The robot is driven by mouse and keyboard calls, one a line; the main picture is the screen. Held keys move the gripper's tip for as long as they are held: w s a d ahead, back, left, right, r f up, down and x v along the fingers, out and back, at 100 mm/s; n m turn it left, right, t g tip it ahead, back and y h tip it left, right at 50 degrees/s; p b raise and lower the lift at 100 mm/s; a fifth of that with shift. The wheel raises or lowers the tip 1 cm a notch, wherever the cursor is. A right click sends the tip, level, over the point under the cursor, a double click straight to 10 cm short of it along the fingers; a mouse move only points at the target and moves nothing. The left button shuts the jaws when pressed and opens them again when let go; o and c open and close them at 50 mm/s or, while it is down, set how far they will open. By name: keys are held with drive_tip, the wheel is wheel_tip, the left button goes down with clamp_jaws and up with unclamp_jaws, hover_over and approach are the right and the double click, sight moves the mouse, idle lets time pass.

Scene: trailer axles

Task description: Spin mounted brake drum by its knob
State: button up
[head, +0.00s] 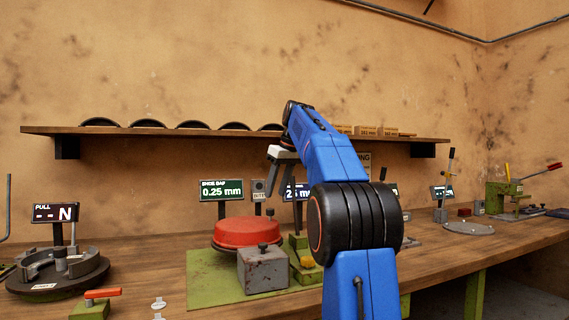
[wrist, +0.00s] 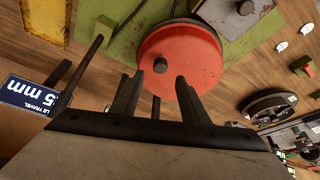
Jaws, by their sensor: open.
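The brake drum (head: 247,232) is a red disc on a green plate at the middle of the bench. A small dark knob (head: 270,212) stands up near its edge; in the wrist view the knob (wrist: 160,65) shows on the drum's face (wrist: 195,55). My gripper (head: 284,168) hangs above the drum, its fingers partly hard to make out. In the wrist view my gripper (wrist: 156,84) is open and empty. The knob appears ahead of the gap between the fingertips, apart from both.
A grey block (head: 263,270) with a dark screw stands in front of the drum. A display (head: 221,190) reading 0.25 mm stands behind it. A shoe assembly (head: 58,270) sits on the left. A shelf (head: 200,131) runs along the wall. Bare bench (head: 140,260) lies left of the green plate.

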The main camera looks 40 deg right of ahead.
drive_tip(key=v, duration=1)
drive_tip(key=shift+s+r, duration=0.2)
drive_tip(key=shift+r, duration=0.05)
drive_tip(key=s+a+f+m, duration=0.1)
drive_tip(key=s+a+f, duration=0.55)
drive_tip(key=a, duration=0.25)
drive_tip(key=s+a+f+m, duration=0.1)
drive_tip(key=s+a+f, duration=0.4)
drive_tip(key=a+f, duration=0.4)
drive_tip(key=s+a+f, duration=0.3)
drive_tip(key=s+f, duration=0.4)
drive_tip(key=f, duration=0.4)
drive_tip(key=s+a+f, duration=0.3)
drive_tip(key=s+f, duration=0.5)
drive_tip(key=f, duration=0.2)
drive_tip(key=s+a+f, duration=0.4)
drive_tip(key=s+f, duration=0.3)
drive_tip(key=f, duration=0.4)
drive_tip(key=shift+s+f+h, duration=0.3)
drive_tip(key=shift+s+f, duration=0.1)
